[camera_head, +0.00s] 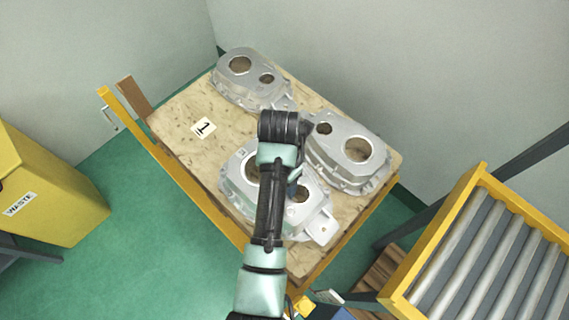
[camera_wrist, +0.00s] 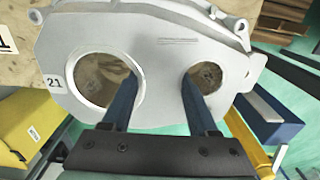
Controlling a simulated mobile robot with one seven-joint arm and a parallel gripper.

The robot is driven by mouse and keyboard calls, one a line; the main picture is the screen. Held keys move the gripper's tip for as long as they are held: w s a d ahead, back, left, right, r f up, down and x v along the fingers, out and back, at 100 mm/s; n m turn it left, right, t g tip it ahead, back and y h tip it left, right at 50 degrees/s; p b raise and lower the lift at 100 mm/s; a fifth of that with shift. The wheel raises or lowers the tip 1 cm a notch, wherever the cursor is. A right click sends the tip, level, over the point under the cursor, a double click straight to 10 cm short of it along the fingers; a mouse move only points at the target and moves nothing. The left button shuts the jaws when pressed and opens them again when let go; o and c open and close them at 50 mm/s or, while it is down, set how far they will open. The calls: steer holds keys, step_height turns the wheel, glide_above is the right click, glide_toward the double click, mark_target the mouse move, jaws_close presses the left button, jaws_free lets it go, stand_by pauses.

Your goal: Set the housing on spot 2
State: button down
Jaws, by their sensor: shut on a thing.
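A silver cast housing (camera_head: 322,222) is at the front middle of the wooden tabletop (camera_head: 180,110), partly hidden by my arm. In the wrist view the same housing (camera_wrist: 160,45) shows a large and a smaller round hole and the mark 21. My gripper (camera_wrist: 160,95) is shut on this housing, its blue fingers at the two holes with the metal web between them. In the head view my gripper (camera_head: 295,185) is mostly covered by my arm. I cannot tell whether the housing touches the table. A plate marked 1 (camera_head: 203,127) lies on the left of the tabletop. No number 2 shows.
Another housing (camera_head: 240,85) stands at the table's far left corner, and one more (camera_head: 340,155) stands on the right, close to the held one. A yellow waste bin (camera_head: 50,185) stands left, a roller conveyor (camera_head: 490,260) right.

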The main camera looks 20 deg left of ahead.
steer(key=shift+w+f, duration=0.15)
steer(key=shift+f, duration=2.9)
steer(key=shift+f+b, duration=0.15)
steer(key=shift+b, duration=0.15)
steer(key=shift+c, duration=0.8)
jaws_free()
steer(key=shift+f, duration=0.15)
step_height(320, 180, up, 12)
steer(key=shift+r+p, duration=0.2)
steer(key=shift+p, duration=0.45)
